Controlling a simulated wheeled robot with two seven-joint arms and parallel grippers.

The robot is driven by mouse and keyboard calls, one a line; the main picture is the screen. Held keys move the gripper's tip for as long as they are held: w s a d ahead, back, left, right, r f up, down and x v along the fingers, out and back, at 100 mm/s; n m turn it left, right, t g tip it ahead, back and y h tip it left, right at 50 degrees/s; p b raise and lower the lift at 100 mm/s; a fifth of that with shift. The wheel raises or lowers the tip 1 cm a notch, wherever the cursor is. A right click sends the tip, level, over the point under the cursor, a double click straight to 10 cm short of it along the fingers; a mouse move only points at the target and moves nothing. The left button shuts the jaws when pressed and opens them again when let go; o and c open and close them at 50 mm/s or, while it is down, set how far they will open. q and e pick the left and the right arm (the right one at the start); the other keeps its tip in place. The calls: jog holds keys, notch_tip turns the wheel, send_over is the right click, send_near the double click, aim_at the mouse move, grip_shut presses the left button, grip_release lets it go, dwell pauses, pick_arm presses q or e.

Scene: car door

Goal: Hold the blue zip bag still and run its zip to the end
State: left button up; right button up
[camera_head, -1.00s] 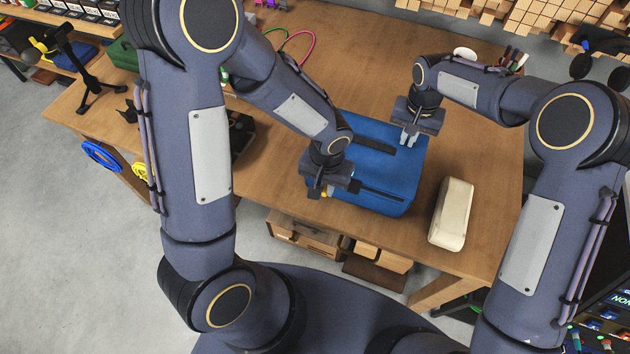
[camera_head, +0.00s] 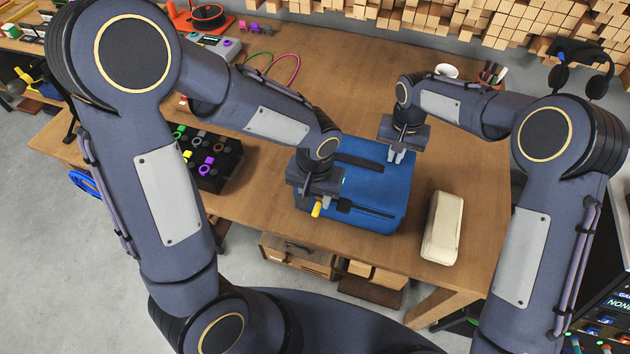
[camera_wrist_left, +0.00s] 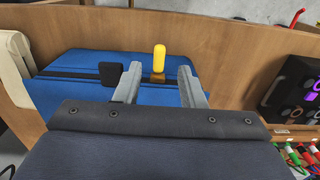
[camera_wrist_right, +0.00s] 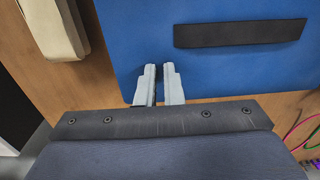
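The blue zip bag (camera_head: 385,190) lies on the wooden table, with a black strip on top and a dark zip line near its front edge. A yellow zip pull (camera_head: 317,208) on a brass-coloured slider sits at the zip's left end. My left gripper (camera_head: 319,200) is over that end. In the left wrist view its fingers (camera_wrist_left: 158,85) are spread, with the yellow pull (camera_wrist_left: 159,57) showing in the gap beyond them. My right gripper (camera_head: 396,156) is at the bag's far right edge. Its fingers (camera_wrist_right: 159,75) are close together; whether they pinch fabric is unclear.
A cream case (camera_head: 442,228) lies right of the bag. A black tray with coloured rings (camera_head: 212,160) stands to the left, behind my left arm. A white cup (camera_head: 446,71) and a pen holder are at the back. The table behind the bag is mostly clear.

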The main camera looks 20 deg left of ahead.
pick_arm(q)
notch_tip(320, 180, up, 7)
dwell(0.3)
jog(key=shift+s, duration=0.1)
jog(key=shift+c, duration=0.3)
jog(key=shift+a+f, duration=0.1)
jog(key=shift+c, duration=1.2)
jog(key=a+f+n+g+h, duration=0.1)
jog(key=a+n, duration=0.1)
jog(key=a+f+n+h, duration=0.1)
jog(key=a+n, duration=0.1)
jog(key=a+f+n+g+h, duration=0.1)
jog(key=a+n, duration=0.1)
jog(key=n, duration=0.1)
jog(key=shift+s+f+g, duration=0.15)
jog(key=shift+s+g, duration=0.15)
jog(key=shift+s, duration=0.05)
grip_shut()
jog(key=w+a+f+n+t+h, duration=0.1)
jog(key=a+f+n+t+h, duration=0.2)
jog(key=a+n+h, duration=0.6)
jog(key=n+y, duration=0.2)
jog(key=y, duration=0.1)
send_near(314, 212)
jog(key=d+f, duration=0.3)
jog(key=f, duration=0.3)
jog(key=shift+w+d, duration=0.3)
jog(key=shift+w, duration=0.05)
